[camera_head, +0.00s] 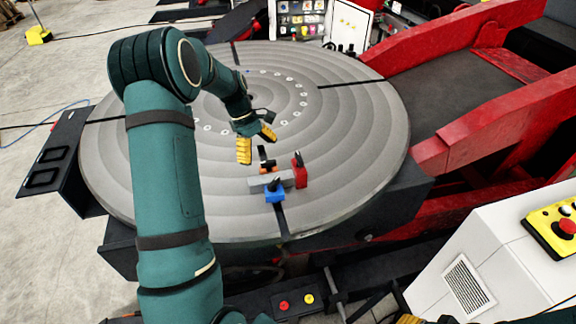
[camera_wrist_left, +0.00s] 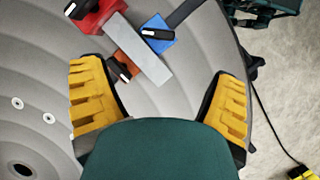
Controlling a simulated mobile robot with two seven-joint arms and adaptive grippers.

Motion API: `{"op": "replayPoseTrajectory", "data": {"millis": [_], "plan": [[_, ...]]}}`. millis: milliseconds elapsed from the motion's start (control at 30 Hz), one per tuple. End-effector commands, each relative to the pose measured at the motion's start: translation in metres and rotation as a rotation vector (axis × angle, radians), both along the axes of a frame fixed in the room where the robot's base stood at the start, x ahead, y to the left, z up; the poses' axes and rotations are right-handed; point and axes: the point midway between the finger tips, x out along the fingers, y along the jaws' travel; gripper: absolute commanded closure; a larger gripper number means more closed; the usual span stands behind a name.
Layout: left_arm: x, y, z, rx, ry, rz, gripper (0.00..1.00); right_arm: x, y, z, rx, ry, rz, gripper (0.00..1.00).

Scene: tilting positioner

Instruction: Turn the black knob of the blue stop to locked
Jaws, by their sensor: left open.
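The blue stop (camera_head: 275,196) is at the front of the round grey table, against a grey bar (camera_head: 262,184). Its black knob (camera_head: 274,187) is on top; in the left wrist view the knob (camera_wrist_left: 158,34) has a white mark lying nearly crosswise. A red stop (camera_head: 300,176) and an orange stop (camera_wrist_left: 120,68) also stand against the bar, each with a black knob. My left gripper (camera_head: 256,142) is open and empty, above the table behind the stops. In its wrist view the blue stop (camera_wrist_left: 162,44) lies ahead of and between the yellow fingers.
The round table (camera_head: 360,130) has slots and a ring of holes, with open surface around the stops. Red beams (camera_head: 500,120) stand at the right. A white cabinet with a yellow control box (camera_head: 553,229) is at front right. A yellow-and-black piece, perhaps my right gripper (camera_head: 410,319), shows at the bottom edge.

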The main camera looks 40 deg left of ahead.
Motion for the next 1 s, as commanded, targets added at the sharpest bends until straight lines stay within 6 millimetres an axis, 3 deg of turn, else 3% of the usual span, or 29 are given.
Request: {"op": "replayPoseTrajectory", "data": {"millis": [100, 267, 800, 1000], "plan": [[-0.004, 0.01, 0.015, -0.008, 0.015, 0.037, 0.13, 0.0, 0.0, 0.004, 0.0, -0.001, -0.001, 0.53], [-0.004, 0.008, 0.007, -0.012, 0.022, 0.044, 0.13, 0.0, 0.0, 0.003, 0.0, 0.0, -0.001, 0.53], [-0.003, -0.031, -0.084, -0.013, 0.022, 0.039, 0.13, 0.0, 0.0, 0.002, 0.0, -0.001, -0.001, 0.53], [-0.002, -0.039, -0.105, -0.011, 0.019, 0.04, 0.13, 0.0, 0.0, 0.003, 0.0, -0.001, -0.001, 0.53]]}}
